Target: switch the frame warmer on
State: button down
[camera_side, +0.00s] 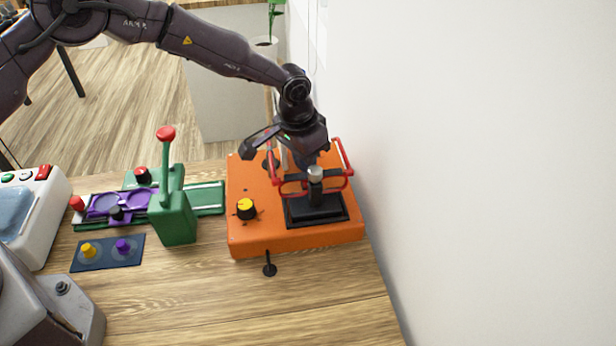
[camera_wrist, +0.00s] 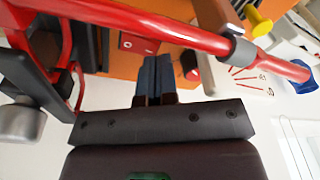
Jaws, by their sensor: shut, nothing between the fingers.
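The frame warmer looks to be the orange box (camera_side: 300,238) by the wall, with a yellow-topped black knob (camera_side: 246,208) and a black plate (camera_side: 330,212) on top. A red glasses frame (camera_side: 345,156) is held above the plate at a grey-capped post (camera_side: 315,174). My gripper (camera_side: 298,160) is low over the back of the box, its fingertips partly hidden by the frame. In the wrist view my gripper (camera_wrist: 156,62) is shut and empty, pointing toward the orange surface. A red switch-like part (camera_wrist: 138,43) with a white mark lies just beyond the fingertips; contact cannot be told.
A green press (camera_side: 174,215) with a red-knobbed lever stands left of the box. A white wall (camera_side: 480,180) is close on the right. The front table is mostly clear.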

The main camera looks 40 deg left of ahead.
jog(key=shift+f, duration=0.55)
jog(key=shift+r, duration=3.55)
notch_tip(320, 180, up, 11)
send_over(305, 175)
jog(key=s+a, duration=0.3)
jog(key=a, duration=0.1)
jog(key=s+a+r+t+y, duration=0.1)
jog(key=s+a+r+t, duration=0.1)
jog(key=s+a+r, duration=0.6)
jog(key=s+a+r+n+t, duration=0.1)
jog(key=s+a, duration=0.1)
jog(key=s, duration=0.8)
jog(key=s+a+r+n, duration=0.1)
jog(key=s+n, duration=0.1)
jog(key=s, duration=0.9)
jog(key=shift+s+a+r+t+h, duration=0.25)
jog(key=shift+a+r+t+h, duration=0.05)
jog(key=shift+a+r+t, duration=0.1)
